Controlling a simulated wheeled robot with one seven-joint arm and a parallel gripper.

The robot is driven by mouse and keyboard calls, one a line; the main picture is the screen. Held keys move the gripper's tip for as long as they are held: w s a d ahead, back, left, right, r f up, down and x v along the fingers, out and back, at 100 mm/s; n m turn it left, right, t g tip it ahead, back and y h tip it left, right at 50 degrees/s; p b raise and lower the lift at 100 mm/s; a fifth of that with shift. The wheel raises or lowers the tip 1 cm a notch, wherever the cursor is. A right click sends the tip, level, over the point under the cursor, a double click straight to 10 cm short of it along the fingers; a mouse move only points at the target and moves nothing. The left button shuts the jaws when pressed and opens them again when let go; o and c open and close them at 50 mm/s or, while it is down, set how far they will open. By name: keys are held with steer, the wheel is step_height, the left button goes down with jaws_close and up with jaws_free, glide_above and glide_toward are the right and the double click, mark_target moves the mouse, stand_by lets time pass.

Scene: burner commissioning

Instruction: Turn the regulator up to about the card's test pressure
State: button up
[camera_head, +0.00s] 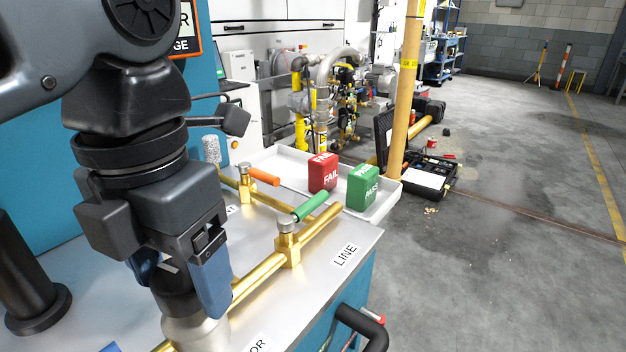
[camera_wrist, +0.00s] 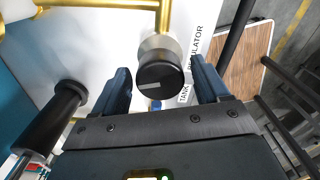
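The regulator has a round black knob (camera_wrist: 160,82) with a pale pointer mark, on a silver body (camera_head: 196,334) in the brass pipework. In the head view the knob is largely hidden by my gripper (camera_head: 180,288). My gripper's blue fingers stand on either side of the knob, open, and it also shows in the wrist view (camera_wrist: 161,86). Narrow gaps seem to show between fingers and knob; I cannot tell if either touches. A label reading "TANK REGULATOR" (camera_wrist: 190,75) lies beside it. I see no readable pressure gauge or card.
A brass line valve with a green lever (camera_head: 310,205) and another with an orange lever (camera_head: 263,176) stand on the bench. A tray (camera_head: 385,205) holds a red FAIL block (camera_head: 323,172) and a green PASS block (camera_head: 363,187). A black post (camera_head: 28,285) stands left of my gripper.

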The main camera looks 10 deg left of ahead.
mark_target(178, 271)
step_height(178, 271, up, 8)
steer(key=shift+f+p, duration=0.1)
steer(key=shift+p, duration=0.55)
